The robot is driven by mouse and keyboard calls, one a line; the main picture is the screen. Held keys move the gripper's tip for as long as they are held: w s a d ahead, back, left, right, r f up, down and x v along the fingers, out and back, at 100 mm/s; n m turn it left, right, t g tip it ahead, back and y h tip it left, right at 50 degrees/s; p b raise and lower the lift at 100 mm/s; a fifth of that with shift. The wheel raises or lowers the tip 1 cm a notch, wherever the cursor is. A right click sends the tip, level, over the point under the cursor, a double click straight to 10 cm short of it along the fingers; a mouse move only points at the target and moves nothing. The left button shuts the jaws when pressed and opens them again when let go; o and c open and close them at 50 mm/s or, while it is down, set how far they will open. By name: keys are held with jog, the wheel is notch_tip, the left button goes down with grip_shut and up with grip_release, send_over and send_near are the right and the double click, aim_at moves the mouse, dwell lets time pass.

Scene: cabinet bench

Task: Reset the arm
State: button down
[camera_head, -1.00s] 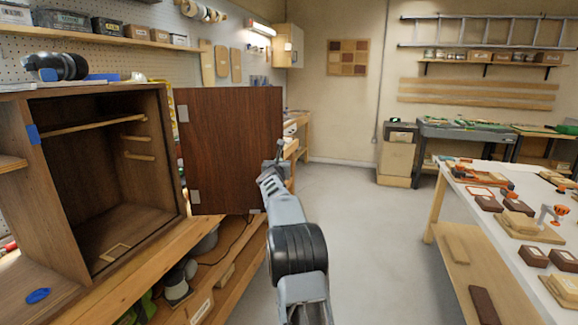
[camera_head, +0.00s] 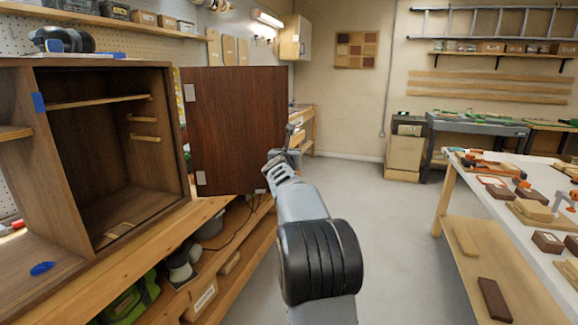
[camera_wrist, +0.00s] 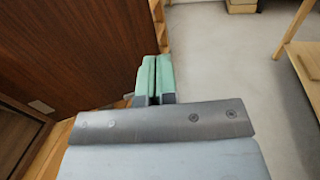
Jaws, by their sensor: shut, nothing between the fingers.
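My gripper (camera_wrist: 154,80) shows in the wrist view with its two green fingers together and nothing between them. In the head view my gripper (camera_head: 290,140) is small, at the far end of my grey arm, just right of the cabinet door's right edge. The brown cabinet door (camera_head: 235,125) stands open; it also fills the upper left of the wrist view (camera_wrist: 60,50).
The open wooden cabinet (camera_head: 52,150) stands on a bench (camera_head: 165,240) at left, with a sander (camera_head: 181,265) on the shelf below. A white-topped table (camera_head: 480,185) with clamps and wood blocks is at right. Bare floor (camera_head: 385,240) lies between.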

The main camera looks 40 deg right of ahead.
jog(key=s+a+f+n+g+y+p, duration=0.1)
jog(key=s+a+f+n+y+p, duration=0.2)
jog(key=a+n, duration=0.55)
jog(key=s+a+f+n+g+y, duration=0.1)
jog(key=s+a+f+n+y, duration=0.3)
jog(key=n, duration=0.7)
jog(key=s+a+f+n+g+y+p, duration=0.1)
jog(key=s+a+f+n+y+p, duration=0.1)
jog(key=a+f+n+y, duration=0.5)
jog(key=s+a+r+n+g+p, duration=0.2)
jog(key=s+a+n+g+p, duration=0.15)
jog(key=s+a+n, duration=0.3)
jog(key=s+a+r+n+g+p, duration=0.25)
jog(key=s+a+n+p, duration=0.25)
jog(key=s+n, duration=0.3)
jog(key=s+a+r+n+h+p, duration=0.1)
jog(key=s+a+r+n+p, duration=0.3)
jog(key=s+r+p, duration=0.2)
jog(key=shift+s+p, duration=0.15)
jog(key=shift+p, duration=0.2)
